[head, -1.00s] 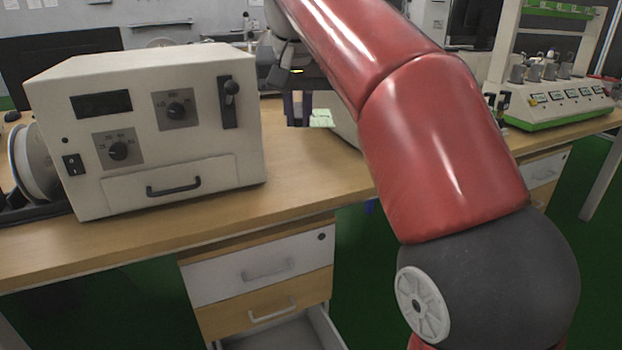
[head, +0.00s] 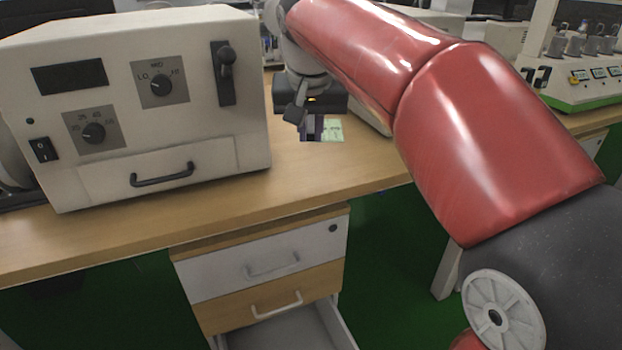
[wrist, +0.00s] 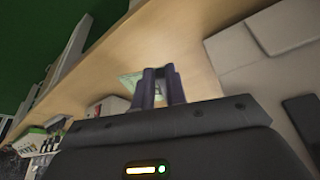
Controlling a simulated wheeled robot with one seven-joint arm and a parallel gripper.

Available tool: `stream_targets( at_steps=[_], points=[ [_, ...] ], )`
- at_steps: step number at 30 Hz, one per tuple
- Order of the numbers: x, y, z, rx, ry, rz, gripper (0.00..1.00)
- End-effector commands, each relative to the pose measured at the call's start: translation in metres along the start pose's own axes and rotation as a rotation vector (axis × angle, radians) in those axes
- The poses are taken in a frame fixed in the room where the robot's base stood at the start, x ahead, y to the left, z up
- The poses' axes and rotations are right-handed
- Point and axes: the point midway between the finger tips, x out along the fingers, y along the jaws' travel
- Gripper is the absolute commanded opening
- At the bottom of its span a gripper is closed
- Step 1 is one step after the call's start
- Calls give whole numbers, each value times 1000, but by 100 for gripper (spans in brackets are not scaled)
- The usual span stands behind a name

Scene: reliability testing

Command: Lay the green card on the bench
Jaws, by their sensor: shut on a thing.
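The green card (head: 333,130) is a small pale green piece in the head view, right beside the dark fingers of my gripper (head: 312,128). It also shows in the wrist view as a pale green patch (wrist: 129,82) at the left of the fingers (wrist: 162,82). My gripper is shut on the card, and the fingers hide part of it. The card is over the wooden bench (head: 370,163); I cannot tell whether it touches the top.
A white instrument box (head: 150,100) with knobs and a drawer stands on the bench left of my gripper. A device with a green base (head: 585,100) is at the right. Bare bench top lies in front of the card. A drawer (head: 290,330) below is open.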

Motion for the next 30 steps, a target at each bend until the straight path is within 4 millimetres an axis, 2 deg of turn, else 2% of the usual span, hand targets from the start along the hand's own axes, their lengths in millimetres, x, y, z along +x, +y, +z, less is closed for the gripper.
stream_targets(
  at_steps=[1, 6, 13, 19, 30],
  points=[
    [15, 0, 8, -3, -4, 0, 0],
    [43, 0, 19, 0, -2, 0, 0],
    [57, 0, 24, -1, 0, 0, 0],
    [83, 0, 35, -2, -1, 1, 0],
    [89, 0, 37, 0, 0, 0, 0]
  ],
)
